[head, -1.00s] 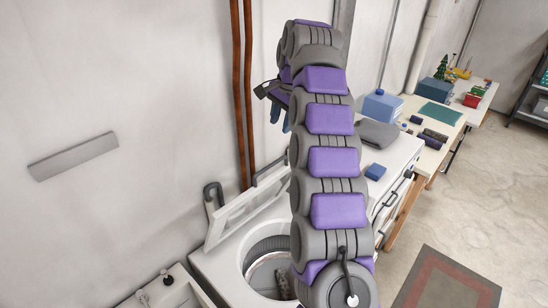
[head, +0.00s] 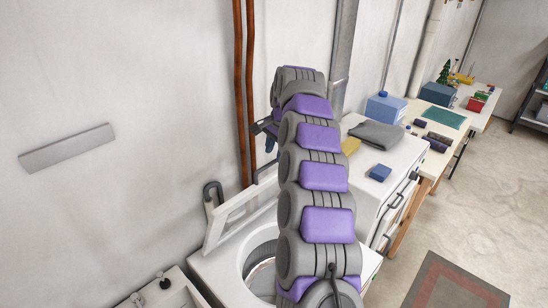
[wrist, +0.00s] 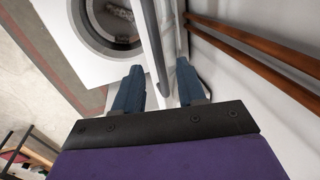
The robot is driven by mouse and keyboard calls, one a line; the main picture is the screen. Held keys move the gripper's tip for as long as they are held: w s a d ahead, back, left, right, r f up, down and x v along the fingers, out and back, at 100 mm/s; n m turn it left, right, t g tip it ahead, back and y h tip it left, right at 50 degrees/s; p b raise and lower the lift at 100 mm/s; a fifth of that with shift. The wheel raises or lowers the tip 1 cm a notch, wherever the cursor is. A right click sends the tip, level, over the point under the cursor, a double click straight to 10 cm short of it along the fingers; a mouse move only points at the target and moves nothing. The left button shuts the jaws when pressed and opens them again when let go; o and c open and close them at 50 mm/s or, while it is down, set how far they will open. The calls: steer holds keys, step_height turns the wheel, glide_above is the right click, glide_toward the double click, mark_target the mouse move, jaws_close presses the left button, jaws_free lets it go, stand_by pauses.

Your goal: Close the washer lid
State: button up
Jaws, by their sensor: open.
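The white washer (head: 215,270) stands at lower centre in the head view with its round drum opening uncovered. Its lid (head: 232,214) is raised, leaning back toward the wall; my arm hides part of it. My gripper (head: 268,137) is above the lid's upper right part in the head view. In the wrist view, my gripper (wrist: 160,66) is open, with one blue finger on each side of the lid (wrist: 168,40), seen nearly edge-on with a grey bar along it. I cannot tell whether either finger touches it. The washer (wrist: 85,68) and its drum show at upper left.
Brown pipes (head: 244,90) run up the wall behind the lid. A grey hose (head: 212,192) stands beside the lid. Right of my arm, a white machine (head: 385,165) carries a grey cloth (head: 378,134) and a blue block (head: 381,173). A sink (head: 160,293) is at lower left.

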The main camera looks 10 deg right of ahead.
steer(key=shift+x, duration=1.5)
jaws_close()
